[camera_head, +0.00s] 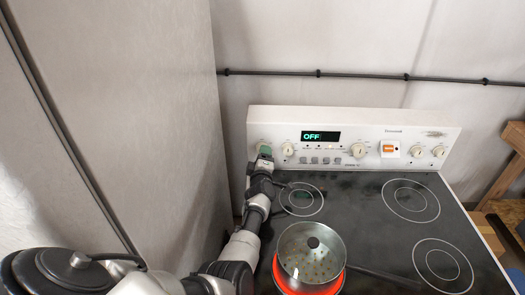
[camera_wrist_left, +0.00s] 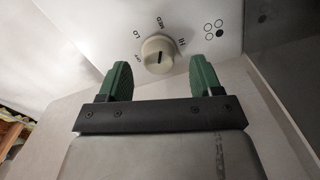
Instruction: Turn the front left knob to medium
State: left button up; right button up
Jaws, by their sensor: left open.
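In the left wrist view a cream round knob (camera_wrist_left: 158,54) sits on the white panel, with OFF, LO, MED and HI marks around it. A short dark mark shows on its face; I cannot tell which label it points at. My left gripper (camera_wrist_left: 160,76) is open, its green fingers on either side of the knob and a little below it in the picture, apparently not touching. In the head view my left gripper (camera_head: 264,152) is at the far left end of the stove's control panel (camera_head: 400,134) and hides most of the knob there. My right gripper is not in view.
A glass-lidded pot (camera_head: 312,257) stands on the glowing red front left burner (camera_head: 300,289). Other knobs (camera_head: 288,149) line the panel, whose display (camera_head: 320,136) reads OFF. A tall grey cabinet side (camera_head: 165,110) rises close to my left arm. The right burners (camera_head: 410,200) are clear.

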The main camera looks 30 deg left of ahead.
pick_arm(q)
jog(key=p+v, duration=0.4)
jog(key=v, duration=0.4)
jog(key=shift+s+r, duration=0.1)
jog(key=shift+s, duration=0.15)
